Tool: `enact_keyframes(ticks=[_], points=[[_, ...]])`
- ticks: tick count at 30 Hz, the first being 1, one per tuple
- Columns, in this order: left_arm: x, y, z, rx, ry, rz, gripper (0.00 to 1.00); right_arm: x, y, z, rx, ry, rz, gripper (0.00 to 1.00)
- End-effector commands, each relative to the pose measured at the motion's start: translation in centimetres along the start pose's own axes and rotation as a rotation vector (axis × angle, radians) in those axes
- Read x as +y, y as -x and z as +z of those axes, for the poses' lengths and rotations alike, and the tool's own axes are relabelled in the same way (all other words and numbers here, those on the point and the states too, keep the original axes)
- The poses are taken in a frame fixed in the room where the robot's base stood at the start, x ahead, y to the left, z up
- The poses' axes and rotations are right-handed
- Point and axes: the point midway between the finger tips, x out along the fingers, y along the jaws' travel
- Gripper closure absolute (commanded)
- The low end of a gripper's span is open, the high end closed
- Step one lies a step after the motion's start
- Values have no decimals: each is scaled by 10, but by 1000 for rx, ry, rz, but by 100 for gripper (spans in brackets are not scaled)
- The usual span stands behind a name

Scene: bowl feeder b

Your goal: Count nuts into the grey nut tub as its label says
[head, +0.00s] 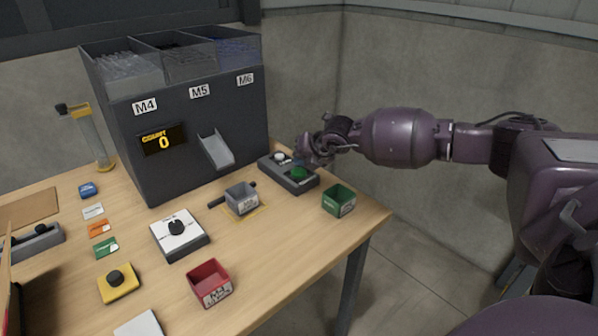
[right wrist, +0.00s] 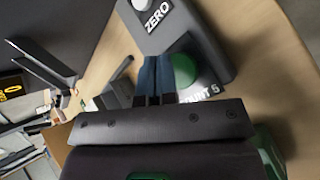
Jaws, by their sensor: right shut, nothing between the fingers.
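The grey nut tub (head: 242,198) sits upright on a yellow-marked spot on the table, in front of the feeder's chute (head: 217,150); its label is too small to read. The dark feeder (head: 205,125) has bins marked M4, M5 and M6, and its display (head: 162,139) reads 0. My right gripper (head: 306,160) is at the control box (head: 288,173). In the right wrist view its blue fingertips (right wrist: 155,78) are shut and empty, beside the green button (right wrist: 184,70); I cannot tell if they touch it. The white button (right wrist: 143,4) is labelled ZERO. My left gripper is not in view.
Small coloured cards (head: 99,229) lie at left. A clear tube (head: 90,137) stands beside the feeder.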

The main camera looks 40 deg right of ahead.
Motion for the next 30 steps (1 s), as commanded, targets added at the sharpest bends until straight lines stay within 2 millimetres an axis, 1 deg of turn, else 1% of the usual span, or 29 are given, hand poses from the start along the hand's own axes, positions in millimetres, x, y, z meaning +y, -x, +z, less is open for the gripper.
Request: enact_keyframes(ticks=[10, 30], points=[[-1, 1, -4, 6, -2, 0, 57, -4, -6, -4, 0, -1, 0, 100], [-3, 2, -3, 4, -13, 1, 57, -6, -8, -6, 0, 0, 0, 100]])
